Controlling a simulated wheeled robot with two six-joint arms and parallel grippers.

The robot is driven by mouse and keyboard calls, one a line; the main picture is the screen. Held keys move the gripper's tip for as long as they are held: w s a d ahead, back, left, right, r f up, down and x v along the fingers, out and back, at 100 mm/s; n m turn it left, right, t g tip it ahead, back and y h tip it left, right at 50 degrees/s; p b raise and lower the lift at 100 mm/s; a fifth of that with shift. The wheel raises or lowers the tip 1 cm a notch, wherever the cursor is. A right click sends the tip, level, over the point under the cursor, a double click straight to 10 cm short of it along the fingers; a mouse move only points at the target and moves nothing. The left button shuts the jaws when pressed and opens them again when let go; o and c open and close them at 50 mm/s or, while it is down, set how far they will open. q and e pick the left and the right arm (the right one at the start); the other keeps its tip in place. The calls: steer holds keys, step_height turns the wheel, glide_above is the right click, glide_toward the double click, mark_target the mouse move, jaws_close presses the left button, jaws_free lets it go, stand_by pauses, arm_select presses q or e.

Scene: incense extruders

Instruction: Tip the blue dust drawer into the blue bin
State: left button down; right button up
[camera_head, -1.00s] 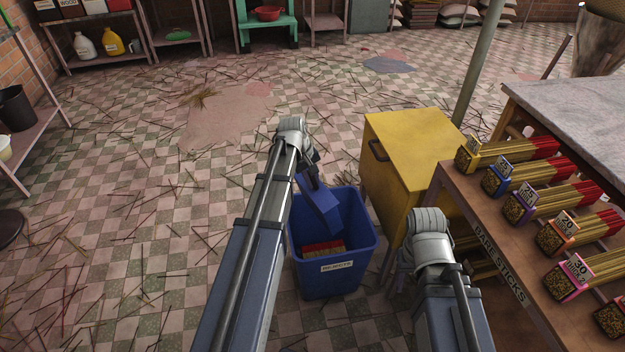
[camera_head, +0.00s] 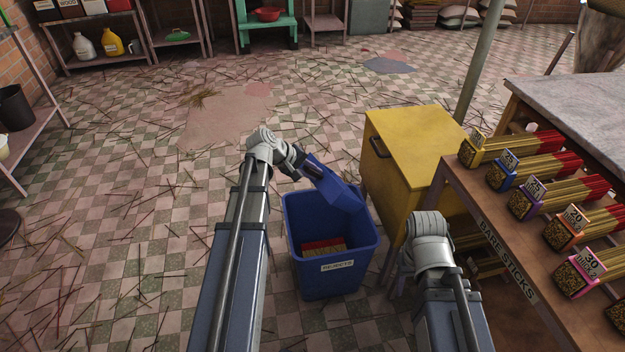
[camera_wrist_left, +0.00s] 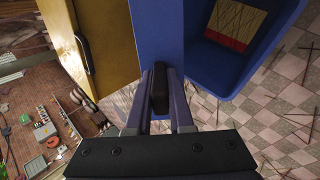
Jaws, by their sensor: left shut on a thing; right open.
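The blue dust drawer (camera_head: 336,186) is a long blue box, held tilted above the far part of the blue bin (camera_head: 335,285). Its far end points down to the right, near the bin's back right rim. My left gripper (camera_head: 307,165) is shut on its dark handle; in the left wrist view the fingers (camera_wrist_left: 160,88) close on the handle, with the drawer (camera_wrist_left: 157,28) beyond. The inside of the drawer is hidden. The bin holds a red and tan bundle (camera_head: 325,246). My right gripper (camera_head: 400,277) is open and mostly hidden by its wrist, right of the bin.
A yellow cabinet (camera_head: 415,135) with a dark handle stands close right of the bin. A table (camera_head: 490,240) labelled "BARE STICKS" with several stick bundles stands further right. The floor to the left is open but strewn with loose sticks.

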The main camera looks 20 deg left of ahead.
arm_select(q)
steer(key=t+h+b, duration=0.1)
steer(key=t+b, duration=0.1)
steer(key=r+t+h+b, duration=0.1)
steer(key=b, duration=0.2)
steer(key=shift+t+h, duration=0.4)
steer(key=t+h+b, duration=0.1)
steer(key=b, duration=0.2)
steer(key=r+t+h+b, duration=0.1)
steer(key=t+b, duration=0.1)
steer(key=b, duration=0.1)
steer(key=shift+r+h+b, duration=0.25)
steer(key=shift+h+b, duration=0.05)
steer(key=shift+b, duration=0.1)
steer(key=shift+r+t+b, duration=0.35)
steer(key=shift+t+b, duration=0.05)
steer(key=shift+t, duration=0.1)
steer(key=shift+r, duration=0.15)
step_height(320, 180, up, 40)
steer(key=p, duration=4)
